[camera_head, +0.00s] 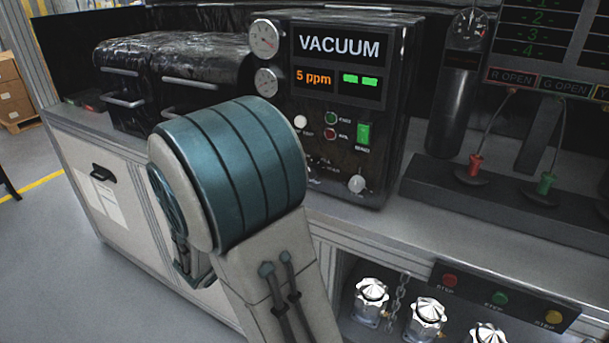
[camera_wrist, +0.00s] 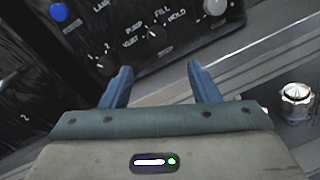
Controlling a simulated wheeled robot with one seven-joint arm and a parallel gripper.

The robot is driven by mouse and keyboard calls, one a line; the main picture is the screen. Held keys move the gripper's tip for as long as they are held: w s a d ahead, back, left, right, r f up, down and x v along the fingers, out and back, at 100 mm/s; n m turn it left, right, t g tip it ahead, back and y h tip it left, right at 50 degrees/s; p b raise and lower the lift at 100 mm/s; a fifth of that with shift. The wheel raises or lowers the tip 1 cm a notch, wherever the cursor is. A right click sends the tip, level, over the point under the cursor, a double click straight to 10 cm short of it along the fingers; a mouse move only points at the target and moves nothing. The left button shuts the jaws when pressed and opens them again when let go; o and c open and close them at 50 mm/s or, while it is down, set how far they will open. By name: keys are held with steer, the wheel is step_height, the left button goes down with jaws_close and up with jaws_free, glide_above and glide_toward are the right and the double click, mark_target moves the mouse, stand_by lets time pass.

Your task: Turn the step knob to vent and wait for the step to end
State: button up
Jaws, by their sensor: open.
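The vacuum panel (camera_head: 345,95) stands upright on the bench and its display reads 5 ppm. A dark round knob (camera_wrist: 156,33) on it, ringed by labels including PUMP, FILL and HOLD, shows in the wrist view. In the head view, my arm partly covers this dial area. My gripper (camera_wrist: 158,72) is open and empty, with its two blue fingers apart and below the dark knob in the wrist picture. No contact shows. My gripper is hidden behind my arm in the head view.
A pale knob (camera_head: 357,183) sits right of the dial and also shows in the wrist view (camera_wrist: 215,6). A green switch (camera_head: 364,133) is above it. Metal valve knobs (camera_head: 371,292) and colored STEP buttons (camera_head: 500,297) are below. A black-covered case (camera_head: 175,65) stands left.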

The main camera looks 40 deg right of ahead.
steer(key=x, duration=0.4)
steer(key=p+x, duration=0.1)
steer(key=x, duration=0.4)
steer(key=p+x, duration=0.1)
steer(key=x, duration=0.4)
steer(key=shift+w+a+r, duration=0.15)
steer(key=shift+w, duration=0.1)
steer(key=c, duration=1)
